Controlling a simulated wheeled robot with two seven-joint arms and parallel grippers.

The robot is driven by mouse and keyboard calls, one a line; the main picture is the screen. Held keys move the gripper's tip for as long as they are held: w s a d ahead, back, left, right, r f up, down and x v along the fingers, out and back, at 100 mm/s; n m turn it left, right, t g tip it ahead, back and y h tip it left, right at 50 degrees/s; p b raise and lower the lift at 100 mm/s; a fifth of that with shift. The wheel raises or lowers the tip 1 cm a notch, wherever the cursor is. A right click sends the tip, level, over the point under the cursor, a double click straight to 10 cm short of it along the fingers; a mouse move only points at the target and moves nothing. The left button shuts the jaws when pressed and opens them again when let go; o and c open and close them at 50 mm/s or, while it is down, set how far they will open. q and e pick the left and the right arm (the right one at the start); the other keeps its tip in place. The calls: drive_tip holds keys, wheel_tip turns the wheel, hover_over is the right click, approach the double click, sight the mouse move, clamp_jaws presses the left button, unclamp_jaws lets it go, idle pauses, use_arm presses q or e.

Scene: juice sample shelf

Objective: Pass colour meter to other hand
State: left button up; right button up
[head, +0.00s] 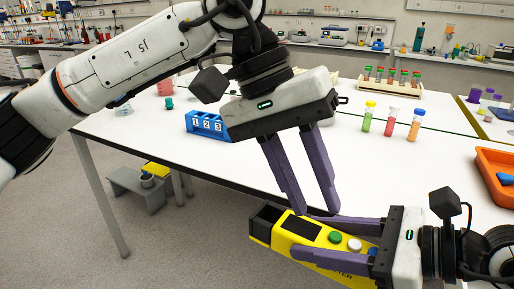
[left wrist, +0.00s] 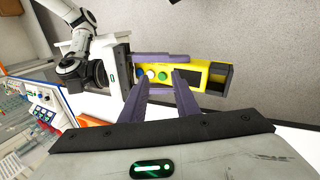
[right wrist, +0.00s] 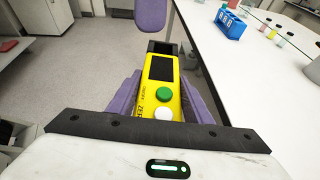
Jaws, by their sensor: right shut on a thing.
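The colour meter (head: 314,233) is a yellow block with a dark screen, a green and a white button and a black open end. It lies level in my right gripper (head: 342,241), which is shut on its rear part in front of the table. It also shows in the left wrist view (left wrist: 197,74) and the right wrist view (right wrist: 161,86). My left gripper (head: 318,212) points down from above, fingers apart and empty, its tips close to the meter's top side. In the left wrist view the fingers (left wrist: 166,84) overlap the meter; I cannot tell whether they touch it.
The white table (head: 300,160) is behind the grippers. A blue numbered rack (head: 206,124), several capped tubes (head: 391,121), a tube rack (head: 392,82) and an orange tray (head: 495,175) stand on it. Below the meter is open floor.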

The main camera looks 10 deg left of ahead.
sight(265, 207)
use_arm(q)
drive_tip(key=w+a+r+m+t+y, duration=0.2)
drive_tip(key=w+a+r+t+y, duration=0.15)
drive_tip(key=a, duration=0.45)
drive_tip(key=shift+g+y, duration=0.25)
drive_tip(key=shift+y, duration=0.1)
drive_tip(key=f, duration=0.4)
drive_tip(key=w+f, duration=0.1)
drive_tip(key=f, duration=0.3)
drive_tip(key=w+d+f, duration=0.1)
drive_tip(key=f, duration=0.3)
drive_tip(key=shift+f, duration=0.1)
clamp_jaws()
drive_tip(key=shift+s+d, duration=0.1)
drive_tip(key=shift+d, duration=0.1)
use_arm(e)
drive_tip(key=o, duration=1.4)
drive_tip(key=shift+r, duration=0.1)
